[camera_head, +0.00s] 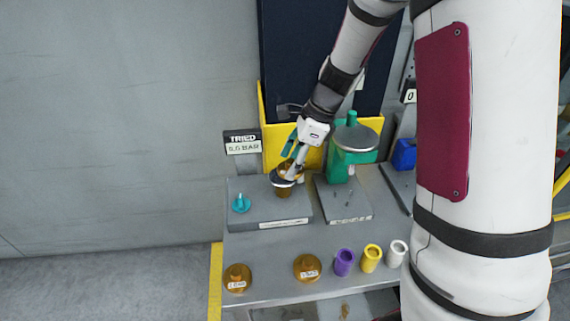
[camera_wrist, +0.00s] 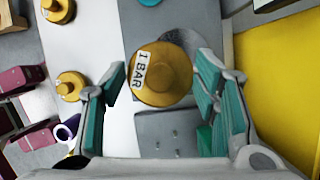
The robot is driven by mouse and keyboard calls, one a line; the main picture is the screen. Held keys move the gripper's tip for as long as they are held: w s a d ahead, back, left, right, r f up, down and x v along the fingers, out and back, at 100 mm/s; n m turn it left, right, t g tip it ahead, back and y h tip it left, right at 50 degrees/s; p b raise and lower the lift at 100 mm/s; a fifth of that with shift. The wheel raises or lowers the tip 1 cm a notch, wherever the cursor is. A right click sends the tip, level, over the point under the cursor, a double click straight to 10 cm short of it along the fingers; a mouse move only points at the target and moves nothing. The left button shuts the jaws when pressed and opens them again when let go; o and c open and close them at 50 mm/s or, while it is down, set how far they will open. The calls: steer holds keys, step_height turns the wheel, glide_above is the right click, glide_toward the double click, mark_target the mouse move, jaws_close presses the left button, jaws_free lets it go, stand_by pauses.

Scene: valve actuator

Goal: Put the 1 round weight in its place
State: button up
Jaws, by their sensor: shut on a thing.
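My gripper (camera_head: 291,163) is shut on a round brass weight labelled "1 BAR" (camera_wrist: 163,76). In the wrist view the weight lies between the two teal fingertips. In the head view the weight (camera_head: 284,190) is low over the left grey block (camera_head: 262,211), at a round dark-and-pale disc (camera_head: 284,181) near the block's back right. The fingers partly cover this spot. I cannot tell whether the weight rests on anything there.
Two more brass weights lie on the bench front (camera_head: 237,277) (camera_head: 307,268). Purple (camera_head: 344,262), yellow (camera_head: 371,258) and white (camera_head: 397,253) cups stand right of them. A teal knob (camera_head: 241,204) is on the block's left. A green device with a grey disc (camera_head: 352,138) stands right.

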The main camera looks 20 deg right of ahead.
mark_target(284, 165)
steer(key=w, duration=0.1)
steer(key=w+a, duration=0.1)
steer(key=w, duration=0.1)
steer(key=shift+w+f, duration=0.1)
steer(key=shift+f, duration=0.05)
steer(key=shift+f+p, duration=0.4)
steer(key=shift+f, duration=1.35)
steer(key=o, duration=1.2)
steer(key=shift+f, duration=0.15)
